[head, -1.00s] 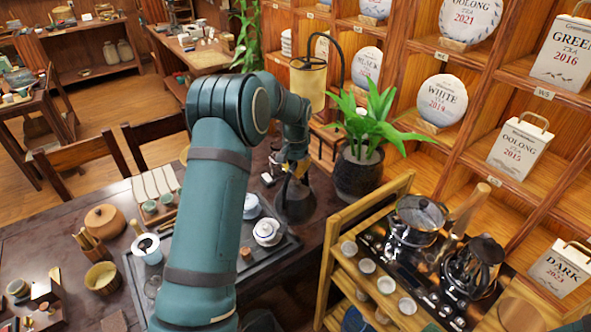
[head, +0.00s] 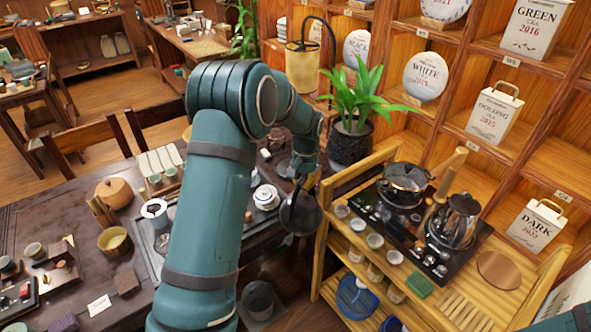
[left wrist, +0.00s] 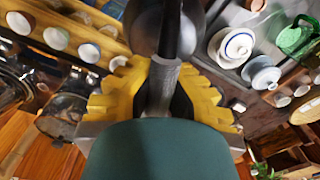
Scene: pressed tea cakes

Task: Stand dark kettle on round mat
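My left gripper (head: 307,172) is shut on the handle of the dark kettle (head: 300,213). The kettle hangs about upright between the dark table and the wooden cart, apparently clear of both. In the left wrist view, the yellow fingers (left wrist: 163,88) close on the grey handle, and the kettle's dark body (left wrist: 150,22) shows behind it. The round mat (head: 499,270) is a flat brown disc on the cart top at the right, bare and well away from the kettle. My right gripper is out of view.
The cart (head: 330,240) carries a black stove plate with a glass pot (head: 407,184) and a glass kettle (head: 454,222), left of the mat. Small cups line its near side. A plant (head: 352,140) stands behind the kettle. Shelves with tea packages rise behind the cart.

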